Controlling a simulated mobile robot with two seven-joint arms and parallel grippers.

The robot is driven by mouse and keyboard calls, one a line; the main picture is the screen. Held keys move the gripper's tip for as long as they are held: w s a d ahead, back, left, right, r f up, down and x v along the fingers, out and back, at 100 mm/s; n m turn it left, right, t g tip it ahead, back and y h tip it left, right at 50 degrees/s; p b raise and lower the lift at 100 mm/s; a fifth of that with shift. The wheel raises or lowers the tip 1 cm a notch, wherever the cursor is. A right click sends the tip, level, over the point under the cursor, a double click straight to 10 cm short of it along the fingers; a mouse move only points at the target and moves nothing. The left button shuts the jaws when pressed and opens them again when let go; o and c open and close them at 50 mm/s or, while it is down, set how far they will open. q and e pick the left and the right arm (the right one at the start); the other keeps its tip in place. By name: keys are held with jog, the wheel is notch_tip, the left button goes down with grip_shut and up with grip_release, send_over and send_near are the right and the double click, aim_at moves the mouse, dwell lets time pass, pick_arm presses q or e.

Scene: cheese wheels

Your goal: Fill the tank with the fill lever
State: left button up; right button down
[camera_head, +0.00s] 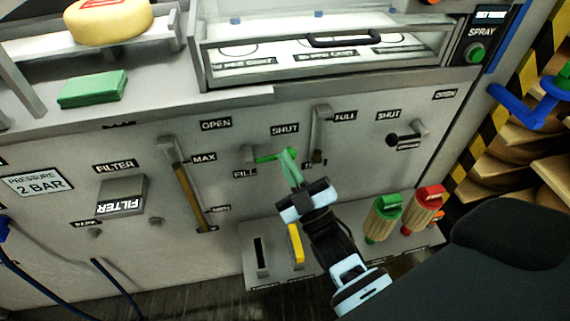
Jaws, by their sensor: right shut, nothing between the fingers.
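The fill lever (263,158) is on the grey front panel above the FILL label, with a grey pivot and a green handle lying about level toward the right. OPEN and SHUT labels stand above it. My right gripper (289,163) reaches up from below; its shut, empty fingers are at the handle's right end. I cannot tell whether they touch it. A tall gauge (187,195) with a MAX mark is left of the lever and looks amber over most of its length. A second gauge (319,135), marked FULL, stands to the right, its lower end near my gripper. My left gripper is not in view.
A second lever (405,138) sits right of the FULL gauge. A low shelf (275,277) below holds green-topped (383,218) and red-topped (424,211) tools. A filter box (120,196) juts out at left. A glass-fronted case (325,55) and a cheese wheel (108,22) are above.

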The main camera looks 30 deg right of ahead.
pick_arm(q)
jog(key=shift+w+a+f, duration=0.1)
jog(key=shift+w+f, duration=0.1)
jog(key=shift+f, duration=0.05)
pick_arm(e)
jog(key=shift+f+m+h, duration=0.25)
jog(key=shift+m+h, duration=0.25)
jog(key=shift+m, duration=0.1)
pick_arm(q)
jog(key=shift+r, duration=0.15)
pick_arm(e)
jog(key=shift+r, duration=0.15)
